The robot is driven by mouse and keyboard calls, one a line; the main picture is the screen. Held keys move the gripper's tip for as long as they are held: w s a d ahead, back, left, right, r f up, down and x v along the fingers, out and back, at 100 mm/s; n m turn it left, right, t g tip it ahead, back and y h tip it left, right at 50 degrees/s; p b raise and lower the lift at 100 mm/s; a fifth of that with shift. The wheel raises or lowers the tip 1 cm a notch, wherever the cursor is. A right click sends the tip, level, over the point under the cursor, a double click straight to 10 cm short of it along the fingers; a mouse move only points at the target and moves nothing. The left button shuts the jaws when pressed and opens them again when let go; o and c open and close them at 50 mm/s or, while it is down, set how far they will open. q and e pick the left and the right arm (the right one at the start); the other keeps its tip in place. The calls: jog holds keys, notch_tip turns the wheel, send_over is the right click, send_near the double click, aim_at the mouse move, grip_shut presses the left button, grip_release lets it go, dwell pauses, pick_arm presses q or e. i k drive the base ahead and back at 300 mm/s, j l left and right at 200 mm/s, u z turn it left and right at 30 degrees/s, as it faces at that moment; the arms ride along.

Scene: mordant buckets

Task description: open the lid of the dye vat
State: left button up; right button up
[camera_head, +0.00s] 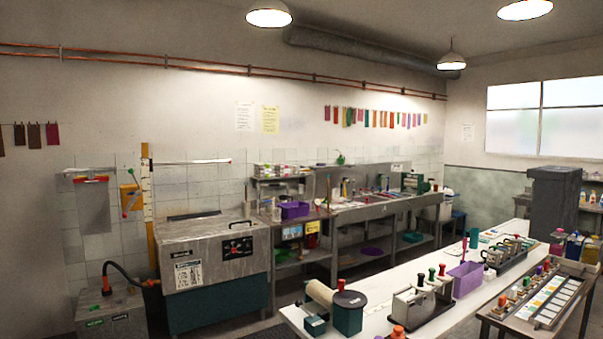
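The dye vat (215,290), as I take it, is the large metal tank at the left of the head view, against the tiled wall. It has a dark green lower body and a worn grey upper part. Its grey lid (195,227) looks shut, lying across the top. A dark control panel (237,248) and a white label (188,274) are on the front. The inside of the vat is hidden. Neither of my grippers is in view.
A grey box with a black hose (118,270) stands left of the vat. A shelf unit with a purple bin (294,210) stands to its right. A long white table (395,282) with tools fills the lower right. Some floor shows between table and vat.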

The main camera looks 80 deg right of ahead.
aim_at(190, 226)
jog(key=z, duration=2.7)
